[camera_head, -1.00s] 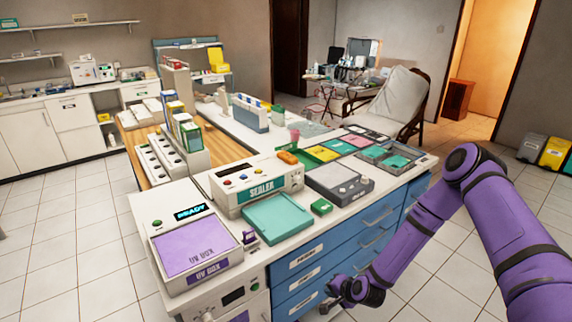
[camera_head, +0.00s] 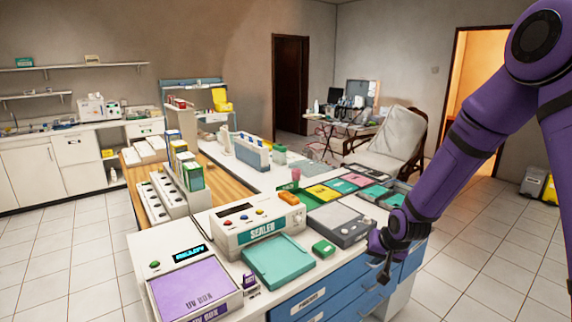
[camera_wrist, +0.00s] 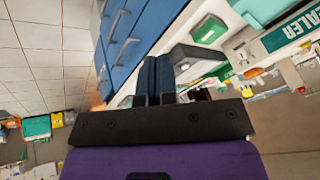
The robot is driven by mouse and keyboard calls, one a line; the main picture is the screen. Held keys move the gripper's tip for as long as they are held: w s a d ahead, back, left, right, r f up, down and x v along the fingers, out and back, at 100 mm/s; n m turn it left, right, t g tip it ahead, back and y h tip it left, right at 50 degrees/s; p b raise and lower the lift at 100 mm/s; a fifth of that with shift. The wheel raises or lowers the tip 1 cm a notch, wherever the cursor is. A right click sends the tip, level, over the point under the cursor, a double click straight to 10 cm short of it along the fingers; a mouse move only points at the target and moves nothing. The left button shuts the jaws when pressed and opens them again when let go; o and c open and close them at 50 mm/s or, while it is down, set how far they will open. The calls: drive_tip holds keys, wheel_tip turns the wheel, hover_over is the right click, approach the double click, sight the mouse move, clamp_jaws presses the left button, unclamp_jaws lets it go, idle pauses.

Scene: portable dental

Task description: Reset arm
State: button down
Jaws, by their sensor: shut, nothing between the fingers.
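My purple arm comes in from the right in the head view. My gripper (camera_head: 384,276) hangs in front of the blue drawers, near the right end of the counter (camera_head: 262,298). In the wrist view the two dark fingers (camera_wrist: 154,75) are together, with nothing between them. The blue drawer fronts (camera_head: 345,295) with their handles are close to the gripper; whether it touches them cannot be told.
The counter holds a UV box (camera_head: 194,287), a sealer (camera_head: 258,230), a teal tray (camera_head: 278,262), a green box (camera_head: 323,248), a grey device (camera_head: 338,222) and several coloured trays. Open tiled floor (camera_head: 470,240) lies to the right. A draped chair (camera_head: 392,145) stands behind.

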drive_tip(key=s+d+r+h, duration=0.1)
drive_tip(key=s+r, duration=0.3)
drive_tip(key=r, duration=0.3)
drive_tip(key=s+d+r+n, duration=0.15)
drive_tip(key=s+r, duration=0.25)
drive_tip(key=r, duration=0.4)
drive_tip(key=s+d+r+h, duration=0.1)
drive_tip(key=s+r, duration=0.4)
drive_tip(key=r, duration=0.2)
drive_tip(key=s+d+r, duration=0.1)
drive_tip(key=s+r, duration=0.3)
drive_tip(key=s, duration=0.6)
drive_tip(key=s+d+r, duration=0.1)
drive_tip(key=s+r, duration=0.4)
drive_tip(key=s, duration=0.5)
drive_tip(key=shift+s+r+n, duration=0.2)
drive_tip(key=shift+n, duration=0.15)
